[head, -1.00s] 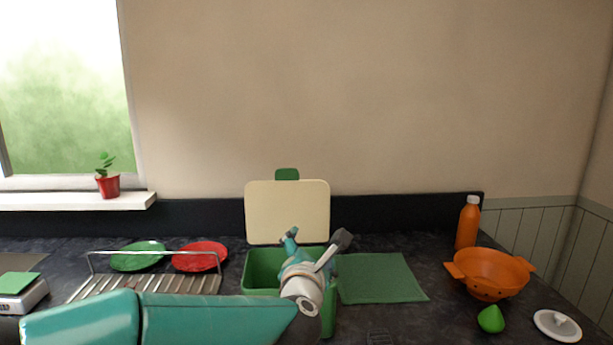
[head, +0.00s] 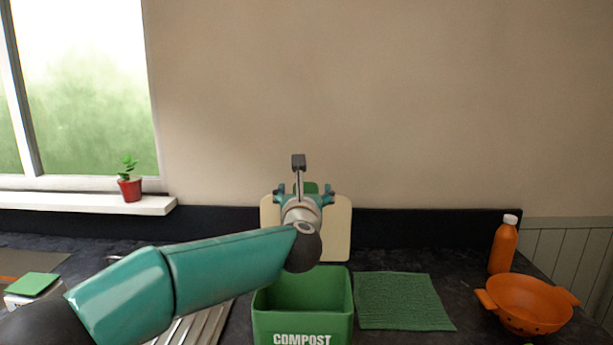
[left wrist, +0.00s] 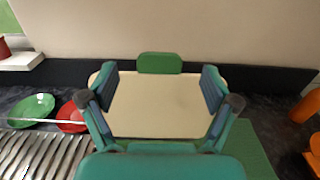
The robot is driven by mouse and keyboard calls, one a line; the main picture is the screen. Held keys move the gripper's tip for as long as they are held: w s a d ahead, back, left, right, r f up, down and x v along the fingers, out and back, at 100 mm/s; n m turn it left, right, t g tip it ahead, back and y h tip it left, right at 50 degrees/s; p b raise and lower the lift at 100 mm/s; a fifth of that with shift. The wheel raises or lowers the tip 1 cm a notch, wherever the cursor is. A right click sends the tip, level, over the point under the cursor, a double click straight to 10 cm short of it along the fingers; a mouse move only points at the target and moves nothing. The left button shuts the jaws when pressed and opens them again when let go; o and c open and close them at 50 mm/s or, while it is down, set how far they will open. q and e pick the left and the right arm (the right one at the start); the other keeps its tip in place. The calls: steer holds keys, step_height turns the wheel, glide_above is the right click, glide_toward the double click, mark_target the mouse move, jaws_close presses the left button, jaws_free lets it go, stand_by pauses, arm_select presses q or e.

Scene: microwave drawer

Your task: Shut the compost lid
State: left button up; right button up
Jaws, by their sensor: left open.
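The green compost bin (head: 303,318) stands on the dark counter with its lid up. The cream lid (head: 343,228) stands upright at the back of the bin, with a green tab at its top edge. In the left wrist view the lid (left wrist: 160,105) and its green tab (left wrist: 160,63) show between my fingers. My left gripper (head: 303,193) is open and empty in front of the lid's upper part; it also shows in the left wrist view (left wrist: 160,85). I cannot tell whether it touches the lid. My right gripper is not in view.
A green cloth (head: 402,301) lies right of the bin. An orange colander (head: 527,304) and an orange bottle (head: 503,246) stand farther right. A metal rack (left wrist: 40,150), a green plate (left wrist: 30,109) and a red plate (left wrist: 70,117) are at the left.

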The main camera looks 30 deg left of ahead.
mark_target(306, 184)
arm_select(q)
steer(key=p+x, duration=0.1)
steer(key=x, duration=0.4)
steer(key=shift+w+a+p, duration=0.15)
steer(key=shift+w+p, duration=0.2)
steer(key=shift+p, duration=0.05)
steer(key=shift+c, duration=0.3)
steer(key=c, duration=1.6)
jaws_close()
